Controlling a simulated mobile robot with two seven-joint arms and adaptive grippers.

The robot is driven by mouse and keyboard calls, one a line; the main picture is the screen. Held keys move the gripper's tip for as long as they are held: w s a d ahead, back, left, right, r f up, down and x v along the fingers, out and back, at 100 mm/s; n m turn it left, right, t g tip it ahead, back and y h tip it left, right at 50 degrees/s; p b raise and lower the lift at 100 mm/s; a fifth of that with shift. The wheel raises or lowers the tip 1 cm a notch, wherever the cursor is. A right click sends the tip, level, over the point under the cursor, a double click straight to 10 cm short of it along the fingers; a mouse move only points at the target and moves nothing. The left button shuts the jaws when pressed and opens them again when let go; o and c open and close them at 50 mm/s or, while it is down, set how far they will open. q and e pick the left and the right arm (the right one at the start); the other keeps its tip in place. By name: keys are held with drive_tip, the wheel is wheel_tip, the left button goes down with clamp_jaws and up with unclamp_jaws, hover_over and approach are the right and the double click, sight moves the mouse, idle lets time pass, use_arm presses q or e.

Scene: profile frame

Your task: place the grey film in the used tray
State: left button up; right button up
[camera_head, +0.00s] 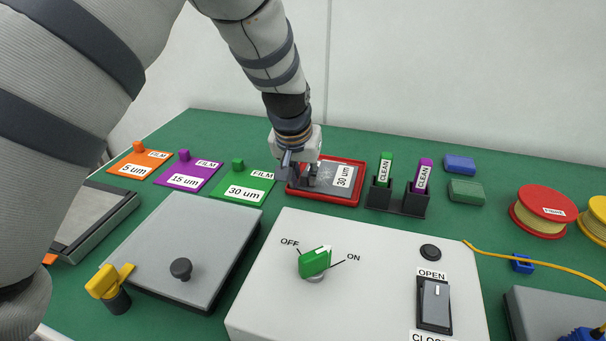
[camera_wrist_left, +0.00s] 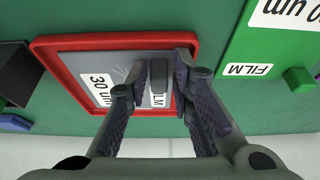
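The grey film (camera_head: 327,178), labelled 30 um, lies flat inside a red-rimmed tray (camera_head: 322,202); I cannot read a name on this tray. The wrist view shows the film (camera_wrist_left: 85,68) within the red rim (camera_wrist_left: 118,39), with its dark grey tab (camera_wrist_left: 159,72) standing up. My left gripper (camera_head: 300,180) is low over the film's left part. In the wrist view its fingers (camera_wrist_left: 153,85) are spread on either side of the tab, with gaps to it. My right gripper is not in view.
Orange (camera_head: 139,164), purple (camera_head: 189,175) and green (camera_head: 243,187) films lie to the left. A black holder (camera_head: 397,198) with CLEAN-marked green and purple pieces stands right of the tray. A white switch box (camera_head: 380,270) and a grey lidded box (camera_head: 181,250) are in front.

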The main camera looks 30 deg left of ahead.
use_arm(q)
drive_tip(key=shift+r, duration=0.15)
drive_tip(key=p+v, duration=0.2)
drive_tip(key=v, duration=1)
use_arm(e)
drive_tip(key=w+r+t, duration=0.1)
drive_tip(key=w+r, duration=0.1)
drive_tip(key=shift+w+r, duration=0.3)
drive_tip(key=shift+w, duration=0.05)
